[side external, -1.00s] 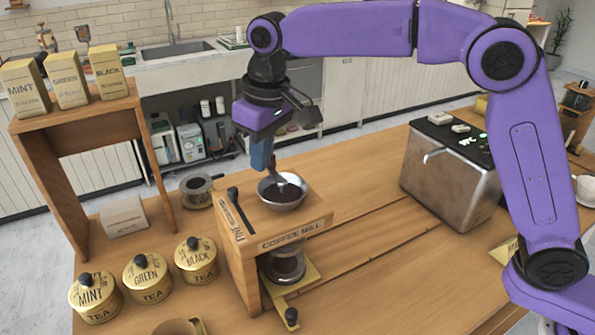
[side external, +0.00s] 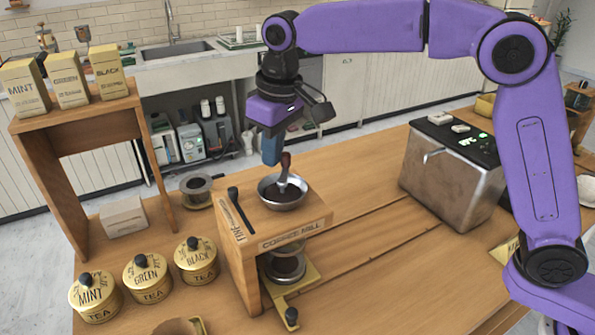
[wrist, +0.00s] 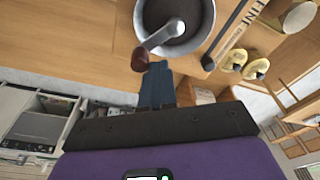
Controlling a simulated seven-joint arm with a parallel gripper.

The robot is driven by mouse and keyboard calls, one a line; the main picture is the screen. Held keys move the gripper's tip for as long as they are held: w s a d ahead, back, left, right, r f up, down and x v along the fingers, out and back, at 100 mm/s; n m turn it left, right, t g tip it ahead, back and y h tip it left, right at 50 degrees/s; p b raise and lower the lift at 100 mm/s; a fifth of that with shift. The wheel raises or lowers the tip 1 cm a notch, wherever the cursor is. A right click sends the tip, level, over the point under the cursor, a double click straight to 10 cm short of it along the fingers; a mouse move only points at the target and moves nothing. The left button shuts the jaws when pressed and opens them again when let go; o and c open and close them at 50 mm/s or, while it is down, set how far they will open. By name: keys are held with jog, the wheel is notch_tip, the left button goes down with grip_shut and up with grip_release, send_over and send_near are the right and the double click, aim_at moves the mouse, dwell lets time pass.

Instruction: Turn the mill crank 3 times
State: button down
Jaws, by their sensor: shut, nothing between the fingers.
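The coffee mill (side external: 292,240) is a wooden box on the cart with a metal bowl (side external: 299,205) of dark grounds on top. Its crank (side external: 284,174) rises from the bowl and ends in a brown knob, which points toward the back. In the wrist view the crank arm (wrist: 161,34) crosses the bowl rim and the brown knob (wrist: 139,60) hangs beyond it. My gripper (side external: 271,160) is shut and empty, with its blue fingers just behind and left of the knob. The fingers (wrist: 156,68) also show close beside the knob in the wrist view; I cannot tell whether they touch it.
A black lever (side external: 240,210) lies on the mill top, left of the bowl. Tea tins (side external: 146,279) and a wooden shelf (side external: 70,130) are to the left. A metal box (side external: 452,180) stands to the right.

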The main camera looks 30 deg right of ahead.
jog(key=shift+w+d, duration=0.25)
jog(key=shift+d, duration=0.6)
jog(key=shift+s, duration=0.1)
jog(key=shift+s, duration=0.15)
jog(key=shift+s+d, duration=0.45)
jog(key=shift+s, duration=0.1)
jog(key=shift+s+d, duration=0.4)
jog(key=shift+w, duration=0.15)
jog(key=shift+w, duration=0.1)
